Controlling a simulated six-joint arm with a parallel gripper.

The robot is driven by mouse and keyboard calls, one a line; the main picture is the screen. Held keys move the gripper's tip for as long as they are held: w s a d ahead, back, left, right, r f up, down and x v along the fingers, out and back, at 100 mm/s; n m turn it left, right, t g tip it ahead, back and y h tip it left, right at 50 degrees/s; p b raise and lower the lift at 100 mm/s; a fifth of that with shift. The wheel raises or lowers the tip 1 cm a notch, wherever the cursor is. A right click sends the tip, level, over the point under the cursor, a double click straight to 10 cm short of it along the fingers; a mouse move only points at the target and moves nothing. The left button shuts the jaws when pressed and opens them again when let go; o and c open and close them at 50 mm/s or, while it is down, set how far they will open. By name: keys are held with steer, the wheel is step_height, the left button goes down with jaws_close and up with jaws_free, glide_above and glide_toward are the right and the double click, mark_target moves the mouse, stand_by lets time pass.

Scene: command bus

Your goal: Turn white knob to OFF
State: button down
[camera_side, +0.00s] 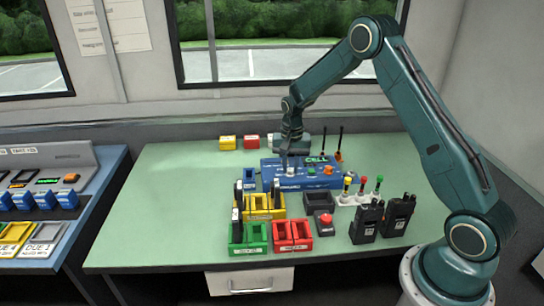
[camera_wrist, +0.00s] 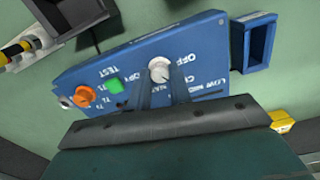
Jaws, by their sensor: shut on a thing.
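The white knob (camera_wrist: 159,70) sits on the sloping face of a blue control panel (camera_wrist: 215,45), which also shows on the table in the side view (camera_side: 320,182). The label OFF is printed just beside the knob, with a channel label and LOW, MED markings nearby. My gripper (camera_wrist: 159,78) has its two fingers on either side of the knob and is shut on it. In the side view my gripper (camera_side: 291,161) points down at the panel's left part. Which label the knob's pointer faces is too small to tell.
On the panel are an orange knob (camera_wrist: 84,96) and a green button (camera_wrist: 115,86). Yellow (camera_side: 263,213), green (camera_side: 249,246) and red (camera_side: 292,247) trays stand in front. Two black radios (camera_side: 367,222) stand at the right front. The table's left part is clear.

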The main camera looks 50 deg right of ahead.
mark_target(290, 169)
steer(key=n, duration=1)
steer(key=shift+n, duration=0.4)
steer(key=c, duration=1.3)
jaws_free()
steer(key=shift+r, duration=6.95)
